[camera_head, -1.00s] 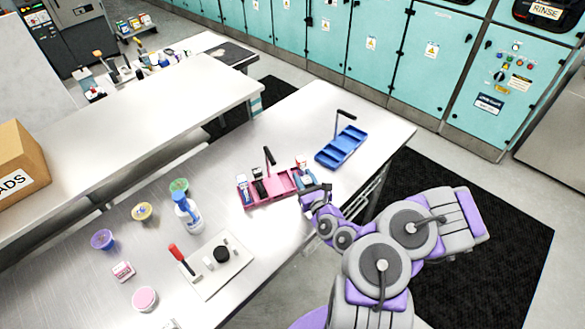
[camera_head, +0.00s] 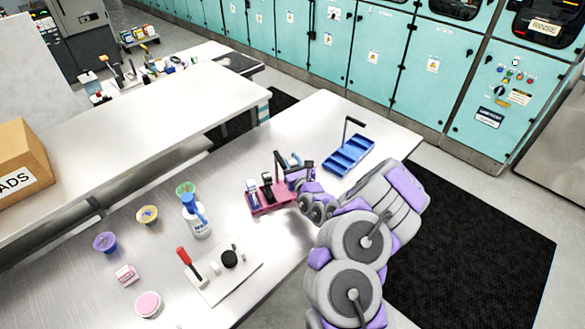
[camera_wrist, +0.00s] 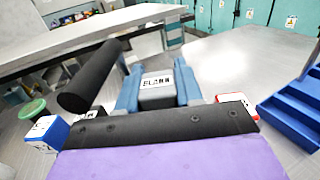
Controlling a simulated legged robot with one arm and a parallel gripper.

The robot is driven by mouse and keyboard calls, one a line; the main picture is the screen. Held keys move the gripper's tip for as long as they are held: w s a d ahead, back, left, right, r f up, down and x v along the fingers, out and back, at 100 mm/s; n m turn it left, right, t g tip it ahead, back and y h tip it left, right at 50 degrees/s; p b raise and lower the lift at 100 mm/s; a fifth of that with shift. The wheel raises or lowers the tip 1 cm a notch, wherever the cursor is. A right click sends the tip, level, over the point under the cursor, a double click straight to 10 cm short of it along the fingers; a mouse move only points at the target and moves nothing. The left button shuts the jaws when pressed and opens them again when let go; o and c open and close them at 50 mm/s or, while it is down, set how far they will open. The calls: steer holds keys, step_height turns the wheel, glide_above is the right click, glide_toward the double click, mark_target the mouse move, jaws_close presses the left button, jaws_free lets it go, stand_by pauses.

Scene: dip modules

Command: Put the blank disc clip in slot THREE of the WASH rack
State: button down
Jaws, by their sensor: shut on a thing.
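My gripper (camera_wrist: 158,88) is shut on a pale clip (camera_wrist: 157,92) whose label appears to read BLANK; a finger shows on each side of it. In the head view my gripper (camera_head: 291,163) is at the right part of the pink rack (camera_head: 270,207). Whether the held clip touches that rack is hidden. A blue-and-white clip (camera_head: 252,192) and a dark clip (camera_head: 267,186) stand in the pink rack's left part. In the wrist view a red-and-white clip (camera_wrist: 236,104) is right of my gripper. The blue rack (camera_head: 349,156) looks empty. No WASH or slot lettering is readable.
The pink rack's black handle (camera_wrist: 90,75) rises close left of my gripper. The blue rack has an upright handle (camera_head: 347,128). A spray bottle (camera_head: 197,215), cups and a white board (camera_head: 215,285) with small tools occupy the bench's left. Bare bench lies around the blue rack.

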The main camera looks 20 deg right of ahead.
steer(key=f, duration=0.2)
steer(key=shift+w+a+f, duration=0.2)
steer(key=shift+a+f, duration=0.1)
steer(key=shift+f, duration=0.05)
steer(key=d, duration=0.1)
steer(key=d+f, duration=0.1)
steer(key=d, duration=0.1)
steer(key=shift+f, duration=0.15)
steer(key=c, duration=1.2)
jaws_free()
steer(key=shift+w+d+f, duration=0.1)
steer(key=shift+d+f, duration=0.05)
steer(key=shift+o, duration=0.7)
steer(key=shift+a, duration=0.2)
steer(key=shift+o, duration=0.2)
steer(key=shift+a+r, duration=0.2)
steer(key=shift+a, duration=0.45)
steer(key=shift+a+r, duration=0.2)
steer(key=shift+a, duration=0.4)
steer(key=s+p, duration=0.1)
steer(key=s, duration=1.1)
steer(key=shift+d+p, duration=0.15)
steer(key=shift+p, duration=0.15)
